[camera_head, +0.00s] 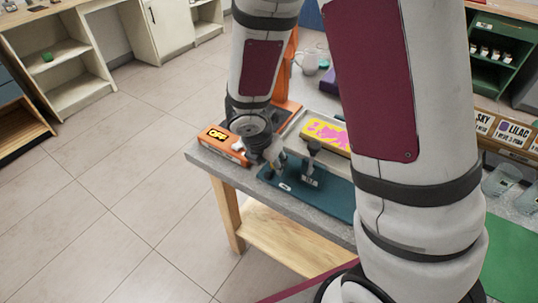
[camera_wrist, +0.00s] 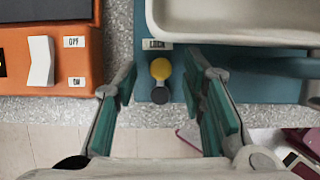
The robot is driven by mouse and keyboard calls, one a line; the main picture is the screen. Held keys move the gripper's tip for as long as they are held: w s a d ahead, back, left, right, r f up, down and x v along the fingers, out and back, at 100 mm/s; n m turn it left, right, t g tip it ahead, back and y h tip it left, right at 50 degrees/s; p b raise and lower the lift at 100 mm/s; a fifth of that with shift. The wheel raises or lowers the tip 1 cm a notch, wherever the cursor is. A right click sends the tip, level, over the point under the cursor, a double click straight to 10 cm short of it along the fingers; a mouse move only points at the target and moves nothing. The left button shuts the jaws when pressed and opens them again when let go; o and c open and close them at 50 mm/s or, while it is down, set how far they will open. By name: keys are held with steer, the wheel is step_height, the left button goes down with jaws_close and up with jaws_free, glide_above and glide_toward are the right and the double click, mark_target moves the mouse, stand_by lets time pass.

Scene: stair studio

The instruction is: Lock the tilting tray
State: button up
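The tilting tray (camera_wrist: 235,38) is a pale, rimmed pan at the top of the wrist view. In the head view, the tray (camera_head: 292,130) holds a yellow and pink piece. Its teal base (camera_wrist: 265,85) lies below it. A small yellow knob (camera_wrist: 160,69) with a dark round part sits on the base, beside a small label too blurred to read surely. My gripper (camera_wrist: 161,72) is open, with a teal-padded finger on each side of the knob. In the head view, my gripper (camera_head: 277,164) is low over the base's left end, partly hidden by my wrist.
An orange box (camera_wrist: 70,45) with a white rocker switch (camera_wrist: 41,61) and ON and OFF labels stands close on the left. The grey tabletop (camera_head: 222,165) ends just before my gripper. A white mug (camera_head: 309,62) stands behind; glasses (camera_head: 502,180) are at right.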

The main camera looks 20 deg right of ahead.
steer(key=v, duration=1.1)
steer(key=shift+r, duration=0.4)
steer(key=shift+r, duration=0.1)
steer(key=s+d+r+m+y+p, duration=0.1)
steer(key=s+r+m, duration=0.7)
steer(key=m, duration=0.4)
steer(key=s+d+r+m+t+y+p, duration=0.1)
steer(key=s+d+r+m+y, duration=0.1)
steer(key=s+r+m, duration=0.6)
steer(key=shift+s+d+m+y, duration=0.35)
steer(key=shift+s+m, duration=1.2)
steer(key=shift+m, duration=1.15)
